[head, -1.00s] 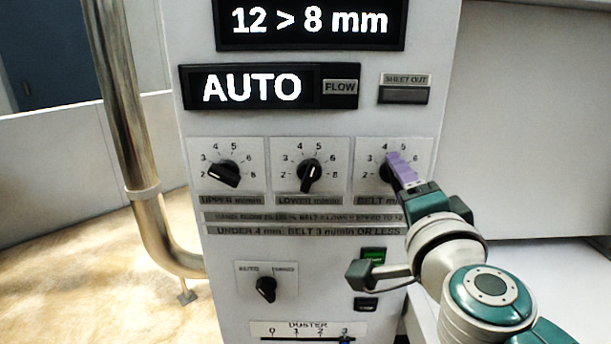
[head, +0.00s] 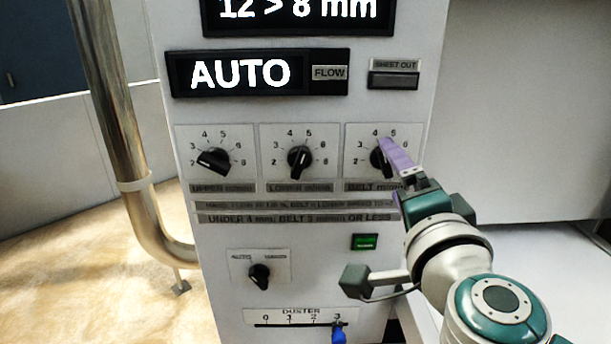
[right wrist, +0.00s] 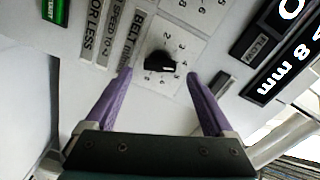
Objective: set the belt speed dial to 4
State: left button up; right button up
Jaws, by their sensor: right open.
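The belt dial is a black knob (head: 379,161) on a white plate, the rightmost of three dials in the head view. Purple fingers partly cover its right side and scale there. Its upper end points up, close to the 4. In the right wrist view the knob (right wrist: 160,62) shows whole, with a white mark on its right side. My right gripper (right wrist: 160,77) is open and empty, one purple finger on each side of the knob, with gaps between. In the head view the right gripper (head: 396,152) reaches in from the lower right. My left gripper is not in view.
The upper dial (head: 213,160) and lower dial (head: 299,161) sit to the left. Above are the AUTO display (head: 240,73) and sheet-out button (head: 394,80). Below are a green button (head: 365,242), mode knob (head: 259,275) and blue duster slider (head: 338,333). A metal pipe (head: 110,120) stands left.

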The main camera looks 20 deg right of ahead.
jog(key=b+v, duration=0.1)
jog(key=v, duration=0.6)
jog(key=shift+s, duration=0.1)
dwell(0.5)
